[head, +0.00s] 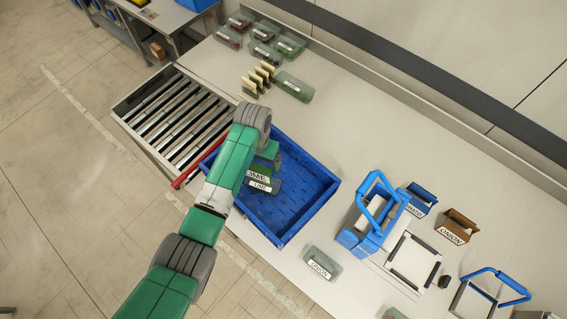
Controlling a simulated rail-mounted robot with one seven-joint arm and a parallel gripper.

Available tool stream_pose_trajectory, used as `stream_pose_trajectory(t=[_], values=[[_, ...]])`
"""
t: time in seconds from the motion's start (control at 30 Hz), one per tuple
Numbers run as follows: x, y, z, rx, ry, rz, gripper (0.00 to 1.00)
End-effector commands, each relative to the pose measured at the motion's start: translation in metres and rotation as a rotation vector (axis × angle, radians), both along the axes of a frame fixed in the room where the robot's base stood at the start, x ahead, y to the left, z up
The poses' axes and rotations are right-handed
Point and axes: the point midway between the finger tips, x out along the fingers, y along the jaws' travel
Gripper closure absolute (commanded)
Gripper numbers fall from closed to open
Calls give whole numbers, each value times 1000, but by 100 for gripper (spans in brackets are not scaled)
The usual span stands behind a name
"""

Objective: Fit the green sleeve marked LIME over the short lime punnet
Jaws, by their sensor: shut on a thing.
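My gripper (265,161) is low over the blue crate (317,201), partly hidden by my own wrist. It is shut on a green sleeve (261,169), whose white label is too small to read surely. A short punnet (263,186) with a white label that seems to read LIME lies in the crate, just in front of the sleeve in the picture. The sleeve and punnet look close together or overlapping. I cannot tell whether they touch or whether the sleeve is around the punnet. The fingertips are not clear.
A roller conveyor (175,112) adjoins the crate at left. Several punnets (262,52) and upright cards (258,78) stand at the back. A punnet marked ONION (322,263) lies right of the crate. A blue-handled carrier (365,226) and a brown ONION sleeve (457,228) stand farther right.

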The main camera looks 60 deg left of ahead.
Motion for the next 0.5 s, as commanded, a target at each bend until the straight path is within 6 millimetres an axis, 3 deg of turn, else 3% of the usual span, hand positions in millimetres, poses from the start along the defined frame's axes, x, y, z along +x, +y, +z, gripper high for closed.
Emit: stream_pose_trajectory(t=[0.27, 0.5], values=[[0, 0, -8, 0, 0, 1, 31], [0, 0, -37, 1, 1, 1, 31]])
